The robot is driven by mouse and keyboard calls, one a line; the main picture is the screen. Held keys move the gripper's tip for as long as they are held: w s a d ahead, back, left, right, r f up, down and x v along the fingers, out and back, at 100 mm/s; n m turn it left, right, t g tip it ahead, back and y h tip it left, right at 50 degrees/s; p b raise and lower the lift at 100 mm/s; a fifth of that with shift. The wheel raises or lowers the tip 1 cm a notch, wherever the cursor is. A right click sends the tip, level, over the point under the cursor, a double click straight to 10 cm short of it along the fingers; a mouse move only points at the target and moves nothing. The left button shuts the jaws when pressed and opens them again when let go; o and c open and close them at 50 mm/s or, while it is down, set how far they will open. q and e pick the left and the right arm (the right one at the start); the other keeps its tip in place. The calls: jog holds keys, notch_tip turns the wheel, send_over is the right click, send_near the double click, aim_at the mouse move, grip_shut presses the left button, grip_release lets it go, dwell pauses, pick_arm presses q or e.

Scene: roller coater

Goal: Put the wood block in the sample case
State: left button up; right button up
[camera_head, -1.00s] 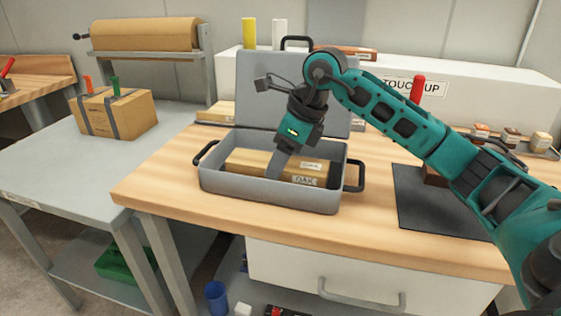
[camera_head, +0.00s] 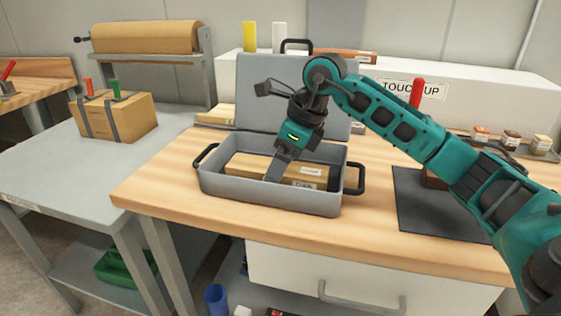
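The sample case (camera_head: 220,185) is an open grey case on the wooden bench, its lid (camera_head: 258,100) raised at the back. The wood block (camera_head: 250,166) is a long pale block with white labels, lying lengthwise inside the case. The case's front wall hides its lower part, so I cannot tell whether it touches the floor. My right gripper (camera_head: 278,168) reaches down from above and is shut on the middle of the block. The near finger lies against its front side; the far finger is hidden. My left gripper is not in view.
A dark mat (camera_head: 430,205) lies right of the case, partly under my arm. A white box (camera_head: 470,100) marked TOUCH UP stands behind. A strapped cardboard box (camera_head: 125,115) sits on the grey table at left. The bench front is clear.

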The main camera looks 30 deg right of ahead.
pick_arm(q)
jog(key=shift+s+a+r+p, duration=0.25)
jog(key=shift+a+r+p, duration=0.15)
jog(key=shift+p, duration=0.45)
pick_arm(e)
jog(key=v, duration=1.2)
